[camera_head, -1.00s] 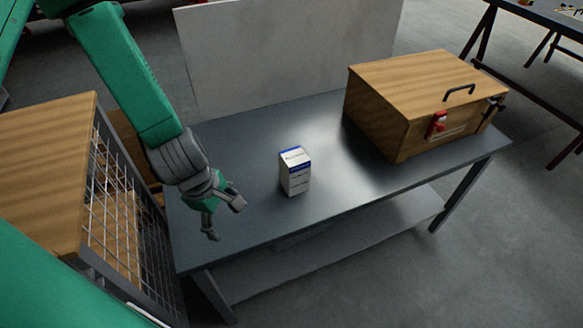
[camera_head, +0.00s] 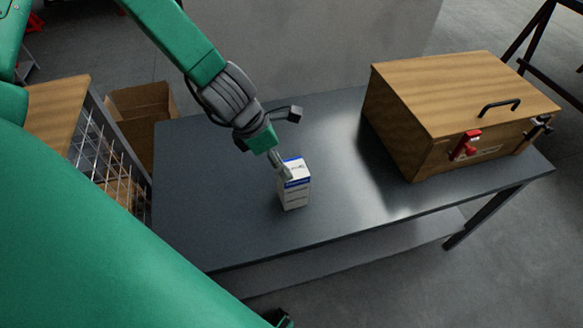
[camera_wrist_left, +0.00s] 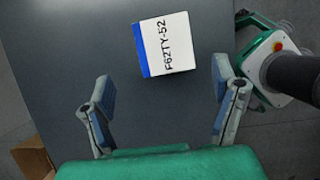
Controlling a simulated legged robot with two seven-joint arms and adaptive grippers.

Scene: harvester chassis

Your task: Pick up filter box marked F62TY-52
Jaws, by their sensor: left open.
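The filter box (camera_head: 294,193) is a small white carton with a blue band, upright on the grey table. In the left wrist view its top face (camera_wrist_left: 172,45) reads F62TY-52, with a blue strip along its left side. My left gripper (camera_head: 291,142) is open above and just behind the box in the head view, one finger overlapping the box's top edge. In the left wrist view the spread fingers of my left gripper (camera_wrist_left: 168,92) stand either side of the view, with the box ahead between them and apart from both. I cannot make out my right gripper.
The grey table (camera_head: 200,210) is clear around the box. A wooden case (camera_head: 450,95) with a handle and red latch stands at the table's right. A wire-mesh wooden crate (camera_head: 100,150) and a cardboard box (camera_head: 140,110) are left of the table.

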